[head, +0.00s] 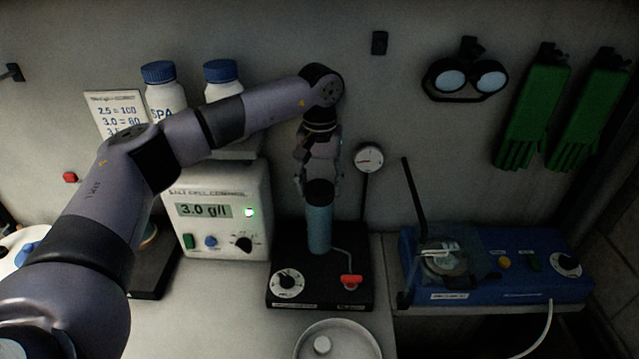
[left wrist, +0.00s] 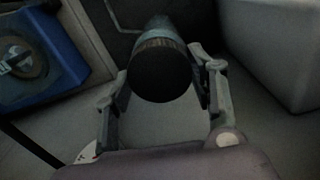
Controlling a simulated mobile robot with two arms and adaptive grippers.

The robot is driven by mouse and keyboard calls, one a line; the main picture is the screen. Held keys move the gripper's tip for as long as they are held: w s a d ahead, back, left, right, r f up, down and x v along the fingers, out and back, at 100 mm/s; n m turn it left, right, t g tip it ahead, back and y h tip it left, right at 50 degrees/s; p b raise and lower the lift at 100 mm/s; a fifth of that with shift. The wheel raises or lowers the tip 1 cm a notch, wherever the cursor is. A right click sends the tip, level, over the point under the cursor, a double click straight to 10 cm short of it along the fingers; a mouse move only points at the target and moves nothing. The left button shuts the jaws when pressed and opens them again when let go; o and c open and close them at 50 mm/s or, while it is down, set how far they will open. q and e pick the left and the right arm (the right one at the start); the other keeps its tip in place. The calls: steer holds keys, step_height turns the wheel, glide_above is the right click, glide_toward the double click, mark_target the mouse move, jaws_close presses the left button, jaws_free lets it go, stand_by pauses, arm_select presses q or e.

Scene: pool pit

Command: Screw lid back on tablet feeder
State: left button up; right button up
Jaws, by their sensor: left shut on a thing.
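The tablet feeder (head: 319,232) is an upright teal cylinder on a black base (head: 362,292) with a dial and a red lever. A dark lid (head: 319,192) sits on top of the cylinder. My left gripper (head: 320,190) points down from above, its fingers on both sides of the lid. In the left wrist view the black lid (left wrist: 160,75) shows between the two fingers (left wrist: 163,85), with the teal body beyond it. The gripper is shut on the lid. Whether the lid's thread is engaged cannot be seen. My right gripper is not in view.
A salt cell control box (head: 216,230) stands left of the feeder, with white bottles (head: 163,100) behind. A gauge (head: 368,158) rises right of the feeder. A blue device (head: 520,265) lies further right. A white dish (head: 338,329) holding a small white piece is in front.

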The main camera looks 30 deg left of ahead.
arm_select(q)
steer(key=shift+m, duration=1.1)
steer(key=o, duration=1.2)
steer(key=shift+o, duration=0.2)
steer(key=o, duration=0.4)
steer(key=shift+r+p, duration=2.05)
steer(key=shift+r, duration=1)
